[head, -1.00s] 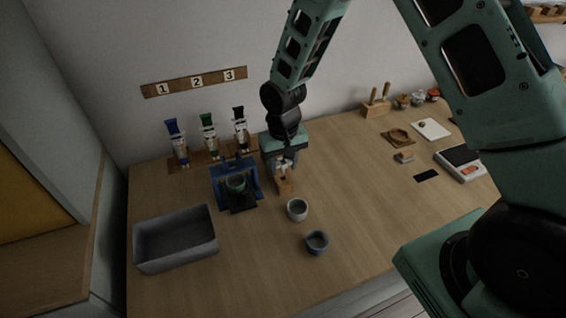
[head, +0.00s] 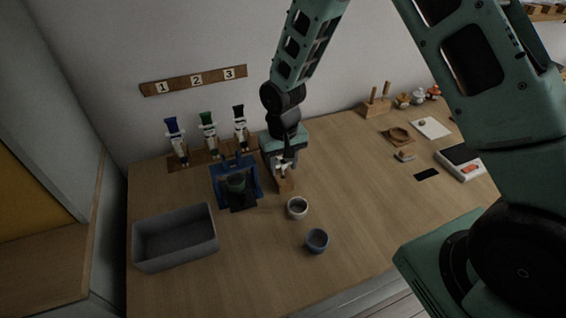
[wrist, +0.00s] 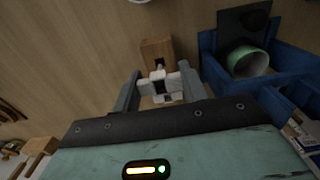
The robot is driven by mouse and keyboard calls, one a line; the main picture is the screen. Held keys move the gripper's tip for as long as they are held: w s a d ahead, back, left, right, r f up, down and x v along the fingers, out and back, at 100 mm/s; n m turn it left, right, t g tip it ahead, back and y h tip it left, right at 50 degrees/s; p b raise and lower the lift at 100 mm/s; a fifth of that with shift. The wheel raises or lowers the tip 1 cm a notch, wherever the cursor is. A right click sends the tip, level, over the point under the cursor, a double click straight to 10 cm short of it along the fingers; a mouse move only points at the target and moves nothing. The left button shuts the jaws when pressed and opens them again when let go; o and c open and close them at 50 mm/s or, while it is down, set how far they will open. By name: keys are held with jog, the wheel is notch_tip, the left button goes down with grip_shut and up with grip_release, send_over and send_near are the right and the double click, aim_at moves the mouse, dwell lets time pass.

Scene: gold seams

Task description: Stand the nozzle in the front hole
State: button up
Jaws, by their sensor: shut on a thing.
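A small white nozzle (wrist: 158,86) with dark parts is between the two fingers of my gripper (wrist: 160,90) in the wrist view. My gripper (head: 284,166) is shut on it. In the head view the nozzle is a small pale shape, largely covered by the fingers. A wooden block (head: 286,185) stands on the table just below my gripper. In the wrist view the block (wrist: 156,48) shows beyond the nozzle, with a dark spot at the nozzle's edge that may be a hole. I cannot tell whether the nozzle touches the block. Its other holes are hidden.
A blue stand (head: 252,172) with a green cup (head: 236,184) is close on the left. A pale cup (head: 297,207) and a blue-grey cup (head: 317,240) stand in front. A grey bin (head: 175,262) is at left. Several nutcrackers (head: 209,136) stand behind.

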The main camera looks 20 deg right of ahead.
aim_at(283, 175)
jog(key=shift+f+b, duration=1.25)
jog(key=shift+f, duration=0.85)
dwell(1.5)
jog(key=o, duration=0.8)
jog(key=shift+o, duration=0.2)
jog(key=shift+r+p, duration=1.95)
jog(key=shift+r, duration=0.65)
notch_tip(283, 175, up, 17)
jog(key=b, duration=0.2)
jog(key=shift+r, duration=0.15)
